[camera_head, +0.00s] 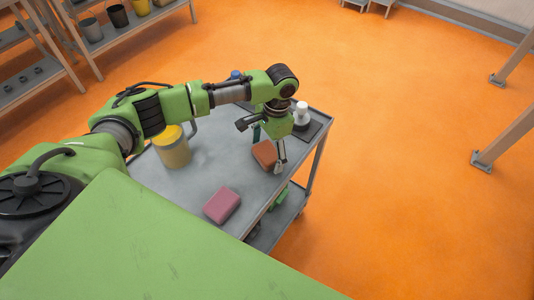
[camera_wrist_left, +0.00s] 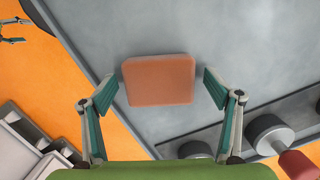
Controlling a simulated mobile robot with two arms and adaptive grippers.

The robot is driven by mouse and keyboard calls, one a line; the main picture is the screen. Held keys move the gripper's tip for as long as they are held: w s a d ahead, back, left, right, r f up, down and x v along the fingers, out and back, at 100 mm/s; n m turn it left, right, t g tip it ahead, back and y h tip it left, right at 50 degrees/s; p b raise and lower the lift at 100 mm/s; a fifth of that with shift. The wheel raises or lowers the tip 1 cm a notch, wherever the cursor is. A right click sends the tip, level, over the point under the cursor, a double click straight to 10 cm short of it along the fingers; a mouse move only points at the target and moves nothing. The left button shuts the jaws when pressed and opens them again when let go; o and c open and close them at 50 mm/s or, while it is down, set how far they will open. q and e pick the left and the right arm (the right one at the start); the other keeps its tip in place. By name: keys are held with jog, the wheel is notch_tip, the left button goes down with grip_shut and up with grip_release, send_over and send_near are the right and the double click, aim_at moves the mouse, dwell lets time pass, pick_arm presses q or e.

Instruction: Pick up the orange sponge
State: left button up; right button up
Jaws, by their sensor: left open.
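The orange sponge (camera_head: 265,154) lies on the grey cart top, near its right edge in the head view. In the left wrist view the sponge (camera_wrist_left: 158,80) is a flat rounded block in the upper middle. My left gripper (camera_head: 269,147) is over it in the head view, its fingers hanging down on either side. In the left wrist view the open fingers of the left gripper (camera_wrist_left: 161,90) flank the sponge. The left finger looks very close to its edge; a small gap shows at the right. I cannot tell whether they touch.
A pink sponge (camera_head: 221,205) lies nearer on the cart (camera_head: 207,162). A yellow container (camera_head: 172,148) stands on the cart's left side. A dark tray (camera_head: 313,130) with a white item (camera_head: 301,113) is behind the gripper. Orange floor (camera_head: 400,170) is open to the right.

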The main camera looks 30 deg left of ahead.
pick_arm(q)
jog(key=c, duration=1)
